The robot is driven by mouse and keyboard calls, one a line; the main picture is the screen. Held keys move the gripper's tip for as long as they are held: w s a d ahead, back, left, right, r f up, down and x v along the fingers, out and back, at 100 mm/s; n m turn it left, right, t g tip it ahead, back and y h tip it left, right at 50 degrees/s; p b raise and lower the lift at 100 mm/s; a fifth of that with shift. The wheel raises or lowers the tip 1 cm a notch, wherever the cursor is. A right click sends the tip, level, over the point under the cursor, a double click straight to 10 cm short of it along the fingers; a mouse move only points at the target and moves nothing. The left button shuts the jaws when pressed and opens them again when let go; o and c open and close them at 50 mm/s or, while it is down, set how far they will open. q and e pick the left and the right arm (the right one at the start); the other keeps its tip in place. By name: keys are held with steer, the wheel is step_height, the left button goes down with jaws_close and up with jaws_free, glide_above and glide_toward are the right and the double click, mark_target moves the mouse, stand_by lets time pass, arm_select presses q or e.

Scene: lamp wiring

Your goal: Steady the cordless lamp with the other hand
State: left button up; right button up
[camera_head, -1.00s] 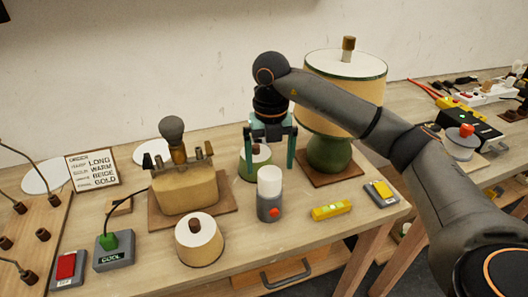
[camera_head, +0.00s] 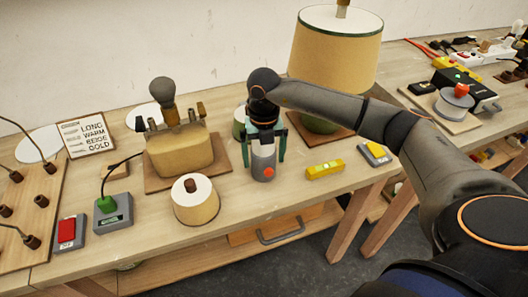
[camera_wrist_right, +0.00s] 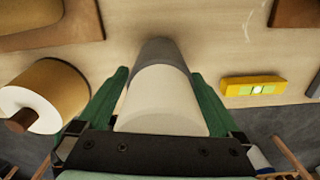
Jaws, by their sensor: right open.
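A white-topped grey cylinder (camera_head: 263,172) with a red button stands upright on the table. My right gripper (camera_head: 267,158) is open, with its green fingers on either side of it; the right wrist view shows the cylinder (camera_wrist_right: 160,90) between them. I cannot tell whether they touch it. A large lamp with a beige shade (camera_head: 335,50) and green base stands behind, partly hidden by my right arm. A beige lamp body (camera_head: 180,153) with a grey bulb stands on a wooden board at left. I cannot tell which is the cordless lamp. My left gripper is not in view.
A small beige shade (camera_head: 195,202) stands left of the gripper, and a yellow level (camera_head: 325,169) lies to the right. A grey box with a green plug (camera_head: 112,210) and a red switch box (camera_head: 68,233) are at front left. The table's front edge is close.

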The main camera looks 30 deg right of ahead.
steer(key=c, duration=1.5)
steer(key=o, duration=1)
steer(key=c, duration=0.9)
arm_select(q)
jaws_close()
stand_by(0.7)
